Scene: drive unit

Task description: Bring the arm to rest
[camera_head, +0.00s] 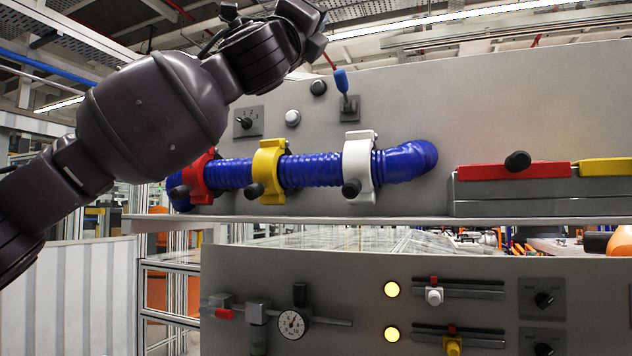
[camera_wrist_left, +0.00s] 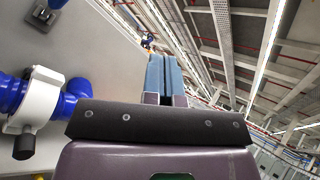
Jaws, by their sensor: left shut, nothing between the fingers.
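My left arm comes in from the left in the head view and reaches up across the upper panel (camera_head: 500,110). Its dark wrist end is near the top edge, above the blue hose (camera_head: 320,170); the fingers are hard to make out there. In the left wrist view my left gripper (camera_wrist_left: 164,65) is shut, its two blue-grey fingers together with nothing between them. It points up toward the ceiling and touches nothing that I can see. My right gripper is in neither view.
The hose runs through red (camera_head: 197,178), yellow (camera_head: 268,170) and white (camera_head: 358,168) clamps. A blue-tipped lever (camera_head: 342,82) stands close to my wrist. The lower panel carries a dial gauge (camera_head: 292,323), lit yellow lamps (camera_head: 391,289) and sliders. Open air surrounds the fingers.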

